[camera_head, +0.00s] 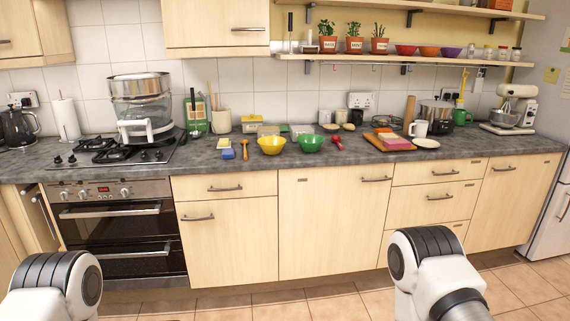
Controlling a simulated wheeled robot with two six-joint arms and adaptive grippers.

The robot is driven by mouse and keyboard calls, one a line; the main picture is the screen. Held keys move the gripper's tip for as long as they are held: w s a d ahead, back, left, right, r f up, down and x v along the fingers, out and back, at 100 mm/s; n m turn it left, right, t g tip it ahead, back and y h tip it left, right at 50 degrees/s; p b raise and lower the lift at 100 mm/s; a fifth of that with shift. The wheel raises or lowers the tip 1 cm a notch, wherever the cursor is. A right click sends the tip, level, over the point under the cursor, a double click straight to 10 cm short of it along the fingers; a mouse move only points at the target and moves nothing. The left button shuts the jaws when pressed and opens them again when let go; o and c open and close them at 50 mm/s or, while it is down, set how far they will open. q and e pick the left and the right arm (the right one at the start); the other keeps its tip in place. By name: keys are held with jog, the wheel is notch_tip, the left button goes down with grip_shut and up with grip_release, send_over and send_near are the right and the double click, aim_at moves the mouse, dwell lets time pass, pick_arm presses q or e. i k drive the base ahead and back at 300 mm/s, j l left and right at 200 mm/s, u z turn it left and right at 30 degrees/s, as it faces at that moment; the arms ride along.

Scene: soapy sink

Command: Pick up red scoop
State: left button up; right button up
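A small red scoop (337,144) lies on the grey countertop (350,166), just right of a green bowl (311,143) and left of a wooden board with a pink and red item on it. The scoop is small in view, and nothing covers it. Parts of my two arms show at the bottom left and bottom right, well in front of and below the counter. Neither gripper is visible.
A yellow bowl (272,146), an orange utensil (244,149) and a blue sponge-like block (228,154) are left of the green bowl. The wooden board (372,142) and white plate (426,143) are to the right. The front counter strip below the scoop is clear.

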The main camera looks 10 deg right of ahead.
aim_at(337, 139)
jog(key=i+l+z, duration=0.15)
jog(key=i+z, duration=0.35)
jog(key=i, duration=0.85)
